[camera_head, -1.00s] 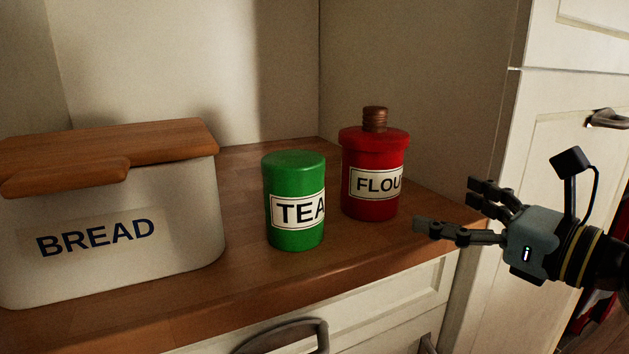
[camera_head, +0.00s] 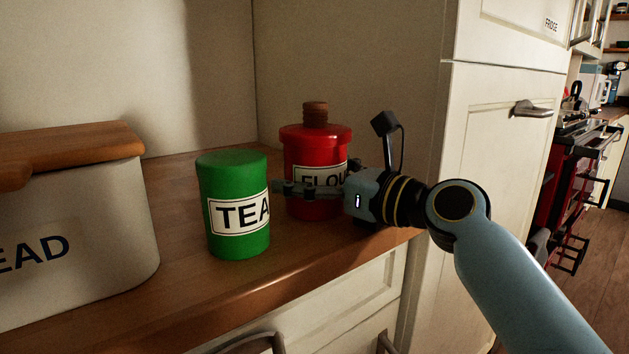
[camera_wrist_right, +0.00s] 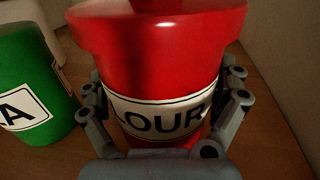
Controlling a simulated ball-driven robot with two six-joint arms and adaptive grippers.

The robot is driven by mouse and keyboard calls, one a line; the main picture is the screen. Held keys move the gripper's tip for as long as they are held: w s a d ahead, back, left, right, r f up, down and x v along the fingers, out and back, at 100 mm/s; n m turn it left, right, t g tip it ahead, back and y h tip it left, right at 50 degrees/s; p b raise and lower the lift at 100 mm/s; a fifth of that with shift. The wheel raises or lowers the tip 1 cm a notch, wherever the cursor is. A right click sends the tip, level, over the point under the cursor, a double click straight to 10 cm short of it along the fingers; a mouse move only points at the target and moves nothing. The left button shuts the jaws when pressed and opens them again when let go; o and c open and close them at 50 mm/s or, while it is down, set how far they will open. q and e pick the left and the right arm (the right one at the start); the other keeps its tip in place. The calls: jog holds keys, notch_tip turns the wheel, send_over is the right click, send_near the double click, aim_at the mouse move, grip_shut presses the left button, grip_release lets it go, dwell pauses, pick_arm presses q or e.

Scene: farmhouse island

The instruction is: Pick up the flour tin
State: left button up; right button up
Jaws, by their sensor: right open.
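The red flour tin (camera_head: 316,144) stands upright on the wooden worktop, with a brown knob on its lid and a white label. My right gripper (camera_head: 300,188) is at its front, partly covering the label in the head view. In the right wrist view the tin (camera_wrist_right: 165,65) fills the middle. The open fingers of my right gripper (camera_wrist_right: 165,112) lie on either side of its body at label height. I cannot tell whether they touch it. My left gripper is not in view.
A green tea tin (camera_head: 233,180) stands close to the left of my right fingers. A bread bin (camera_head: 85,215) is at the far left. A cream wall and a tall cabinet (camera_head: 490,120) bound the worktop (camera_head: 180,272) behind and to the right.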

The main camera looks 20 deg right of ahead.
jog(key=c, duration=1.2)
